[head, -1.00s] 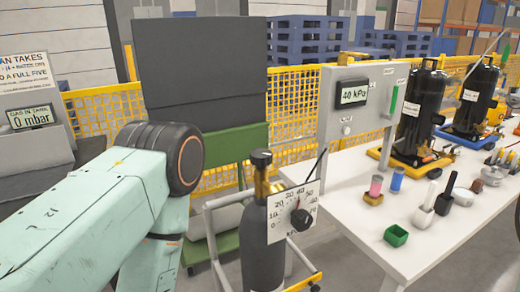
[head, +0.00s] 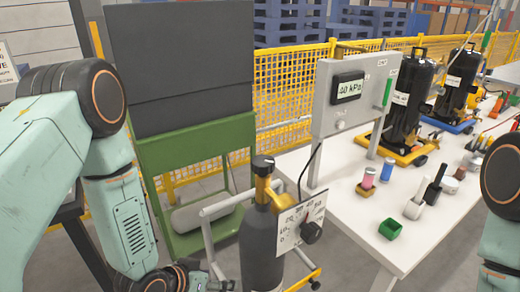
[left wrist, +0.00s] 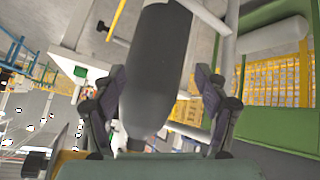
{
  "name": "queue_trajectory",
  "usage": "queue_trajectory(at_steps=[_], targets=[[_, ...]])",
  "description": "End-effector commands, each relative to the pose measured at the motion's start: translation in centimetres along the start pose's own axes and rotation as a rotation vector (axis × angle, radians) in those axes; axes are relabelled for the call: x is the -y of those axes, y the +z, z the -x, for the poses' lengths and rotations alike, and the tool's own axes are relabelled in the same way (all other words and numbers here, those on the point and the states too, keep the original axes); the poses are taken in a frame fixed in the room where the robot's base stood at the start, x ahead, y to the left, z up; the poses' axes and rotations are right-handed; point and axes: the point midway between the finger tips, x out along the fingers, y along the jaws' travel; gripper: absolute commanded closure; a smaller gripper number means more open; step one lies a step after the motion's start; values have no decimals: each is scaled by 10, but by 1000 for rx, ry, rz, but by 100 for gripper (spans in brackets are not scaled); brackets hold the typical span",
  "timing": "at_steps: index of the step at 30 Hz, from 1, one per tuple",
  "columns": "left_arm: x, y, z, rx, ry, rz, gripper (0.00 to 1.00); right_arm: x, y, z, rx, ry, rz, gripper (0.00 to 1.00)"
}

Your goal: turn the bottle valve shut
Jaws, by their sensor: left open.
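The gas bottle (head: 262,245) is a dark grey cylinder standing upright in a light metal trolley. Its valve has a black cap (head: 263,164) on top of a brass body (head: 266,190). My left gripper (head: 222,278) is low at the bottom edge, left of the bottle and below the valve, partly cut off. In the left wrist view the open left gripper (left wrist: 163,85) has the bottle (left wrist: 155,65) showing between its fingers; contact cannot be told. My right gripper is out of view.
A grey panel with a 40 kPa display (head: 348,90) stands on the white table (head: 345,225), which holds a green box (head: 391,229), small cups and black cylinders. A green stand (head: 200,150) and yellow mesh fence (head: 285,100) are behind. My right arm shows at the right edge.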

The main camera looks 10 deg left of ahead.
Motion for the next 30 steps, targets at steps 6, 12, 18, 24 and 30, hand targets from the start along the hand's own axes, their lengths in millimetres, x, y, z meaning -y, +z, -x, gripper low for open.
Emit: queue_trajectory(at_steps=[6,12,18,24,30], targets=[[-8,-154,27,-393,198,-195,26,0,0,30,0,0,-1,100],[-28,-232,71,-642,401,-391,26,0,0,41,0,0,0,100],[-40,-250,93,-725,520,-485,26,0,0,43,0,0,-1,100],[-48,-257,87,-730,536,-498,26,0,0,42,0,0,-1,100],[-66,-270,69,-728,536,-498,26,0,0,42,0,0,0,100]])
